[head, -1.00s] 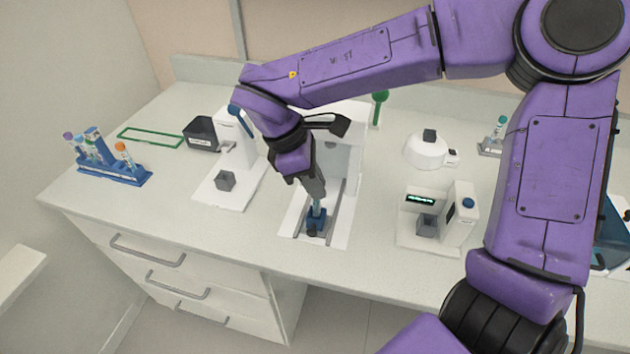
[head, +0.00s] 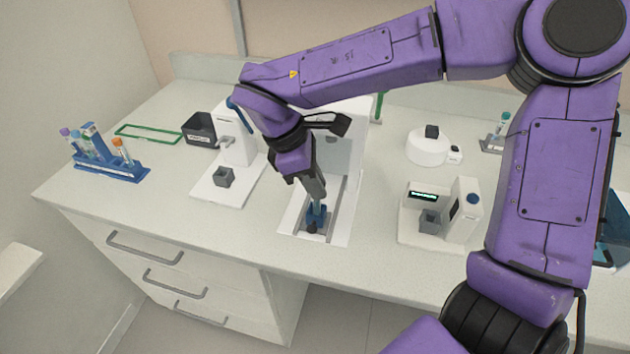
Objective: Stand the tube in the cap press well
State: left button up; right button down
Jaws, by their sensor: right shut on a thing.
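My right gripper (head: 318,197) points down into the white open-fronted bay in the middle of the bench. The well looks empty. My left gripper is not in view.
A blue rack (head: 125,173) with several capped tubes stands at far left. A black box (head: 200,129) and a green frame (head: 150,133) lie behind. A screen device (head: 466,208) and a round white device (head: 427,148) stand right of the bay.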

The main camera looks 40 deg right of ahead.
jog(key=shift+f, duration=0.25)
jog(key=c, duration=1)
grip_release()
jog(key=shift+c, duration=0.2)
jog(key=shift+r, duration=0.1)
jog(key=b+v, duration=0.1)
jog(key=v, duration=0.9)
jog(key=shift+r, duration=0.2)
jog(key=shift+w, duration=0.1)
